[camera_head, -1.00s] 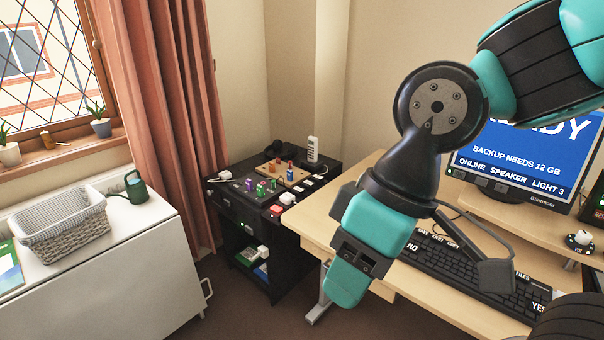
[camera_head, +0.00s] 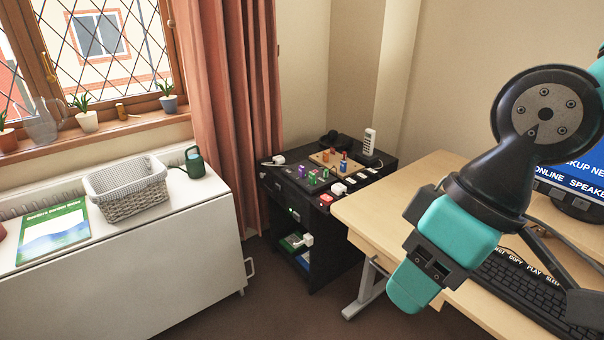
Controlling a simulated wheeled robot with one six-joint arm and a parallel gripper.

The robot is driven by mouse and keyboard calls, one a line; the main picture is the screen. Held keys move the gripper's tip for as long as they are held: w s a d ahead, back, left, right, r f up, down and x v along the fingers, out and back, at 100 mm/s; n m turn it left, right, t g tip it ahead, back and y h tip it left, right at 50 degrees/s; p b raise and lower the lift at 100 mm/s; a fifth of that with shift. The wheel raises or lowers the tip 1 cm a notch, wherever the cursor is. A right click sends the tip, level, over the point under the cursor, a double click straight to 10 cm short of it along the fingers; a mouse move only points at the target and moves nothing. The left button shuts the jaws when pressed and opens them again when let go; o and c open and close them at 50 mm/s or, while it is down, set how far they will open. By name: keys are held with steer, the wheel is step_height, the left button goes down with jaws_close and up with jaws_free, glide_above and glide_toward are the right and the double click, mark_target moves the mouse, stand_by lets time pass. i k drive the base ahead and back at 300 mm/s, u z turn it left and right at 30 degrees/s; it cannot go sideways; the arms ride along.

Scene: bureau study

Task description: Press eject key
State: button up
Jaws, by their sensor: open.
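The black keyboard (camera_head: 520,290) lies on the light wooden desk (camera_head: 383,217) at the right, partly behind my arm and cut by the right frame edge. White words such as COPY, PLAY and SLEEP stand along its back row. My gripper (camera_head: 413,285) hangs in front of the desk's front area, left of the keyboard in the picture. It is open and I see nothing in it.
A monitor (camera_head: 575,170) stands at the right, mostly behind my arm. A black cabinet (camera_head: 290,225) left of the desk bears coloured blocks and a white phone (camera_head: 369,141). A white unit (camera_head: 130,270) at the left holds a basket (camera_head: 125,187). Floor shows between them.

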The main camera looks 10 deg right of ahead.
mark_target(500, 251)
steer(key=z, duration=1.3)
